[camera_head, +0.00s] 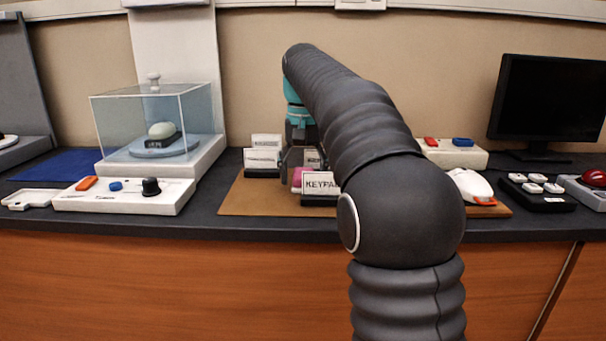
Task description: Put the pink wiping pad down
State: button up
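My gripper (299,166) points down over the brown mat, left of my large dark arm. The pink wiping pad (298,177) shows as a small patch at the fingertips, with the left finger against its left side. The right finger is largely hidden. A white block labelled KEYPAD (319,184) stands in front and covers part of the pad. Whether the pad's underside touches the mat is hidden.
The brown mat (250,200) lies on the dark counter, with white labelled blocks (262,158) behind the gripper. A clear display case (155,115) and white switch panel (125,199) stand left. A white mouse-shaped item (470,184), button box (536,192) and monitor (548,98) are right.

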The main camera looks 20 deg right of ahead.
notch_tip(320, 180, up, 10)
jog(key=p, duration=0.4)
jog(key=shift+r, duration=1.1)
jog(key=shift+s, duration=0.1)
